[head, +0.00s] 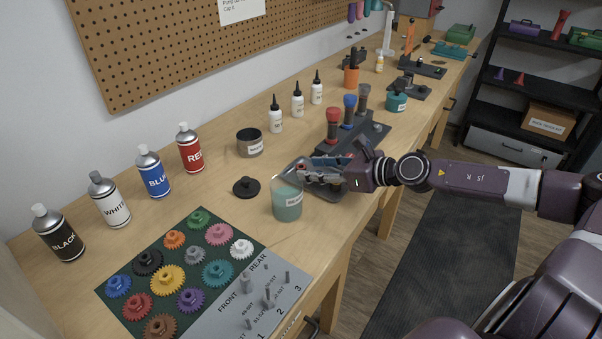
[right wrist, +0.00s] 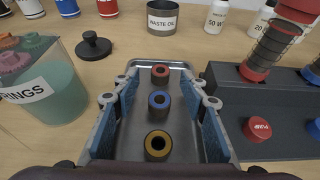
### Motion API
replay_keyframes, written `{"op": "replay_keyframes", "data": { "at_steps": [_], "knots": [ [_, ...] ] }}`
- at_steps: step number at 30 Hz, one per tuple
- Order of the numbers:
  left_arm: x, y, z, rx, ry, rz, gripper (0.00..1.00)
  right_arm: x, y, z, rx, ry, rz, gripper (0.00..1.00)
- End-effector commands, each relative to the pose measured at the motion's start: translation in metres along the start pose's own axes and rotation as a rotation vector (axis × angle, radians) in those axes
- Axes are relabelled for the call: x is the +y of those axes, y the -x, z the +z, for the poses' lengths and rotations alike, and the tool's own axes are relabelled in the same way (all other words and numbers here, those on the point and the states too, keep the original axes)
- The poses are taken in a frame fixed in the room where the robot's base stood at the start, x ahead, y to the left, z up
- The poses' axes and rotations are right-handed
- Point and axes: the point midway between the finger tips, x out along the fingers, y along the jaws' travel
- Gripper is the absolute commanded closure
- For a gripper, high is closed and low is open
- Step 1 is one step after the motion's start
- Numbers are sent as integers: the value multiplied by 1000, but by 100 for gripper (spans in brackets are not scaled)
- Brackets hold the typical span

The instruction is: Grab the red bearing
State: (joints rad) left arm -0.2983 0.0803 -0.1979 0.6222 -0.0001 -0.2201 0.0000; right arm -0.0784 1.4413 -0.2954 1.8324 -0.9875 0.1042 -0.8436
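The red bearing (right wrist: 160,72) stands in a grey metal tray (right wrist: 180,66), at the far end of a row. A blue bearing (right wrist: 159,103) and a yellow bearing (right wrist: 157,146) stand nearer in the same row. My right gripper (right wrist: 160,102) is open above the tray, one blue-padded finger on each side of the row, and nothing is between its pads that I can see held. The red bearing lies just beyond the fingertips. In the head view my right gripper (head: 312,168) hides the bearings and covers much of the tray. My left gripper is not in view.
A clear jar with teal contents (head: 287,200) stands close left of the gripper, with a black lid (head: 246,187) beside it. A dark shock-absorber stand (right wrist: 262,105) is close on the right. A waste oil tin (right wrist: 162,18) stands behind the tray. The gear mat (head: 205,235) lies left.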

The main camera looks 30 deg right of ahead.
Motion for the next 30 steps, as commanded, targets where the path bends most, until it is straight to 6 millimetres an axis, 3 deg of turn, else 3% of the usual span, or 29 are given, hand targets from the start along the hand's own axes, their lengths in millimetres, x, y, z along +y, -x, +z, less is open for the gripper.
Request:
{"op": "replay_keyframes", "data": {
  "at_steps": [8, 10, 15, 26, 30],
  "knots": [
    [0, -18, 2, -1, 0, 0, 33, -1, -9, 1, -4, 3, -4, 60],
    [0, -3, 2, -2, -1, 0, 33, -2, -11, 8, -6, -5, -6, 60],
    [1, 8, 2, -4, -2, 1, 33, -2, -24, 6, -5, -5, -5, 60],
    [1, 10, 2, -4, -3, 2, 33, 0, -30, 1, 0, 0, -3, 60],
    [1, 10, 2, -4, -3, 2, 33, -1, -30, 1, 0, 0, -3, 72]
  ]
}}
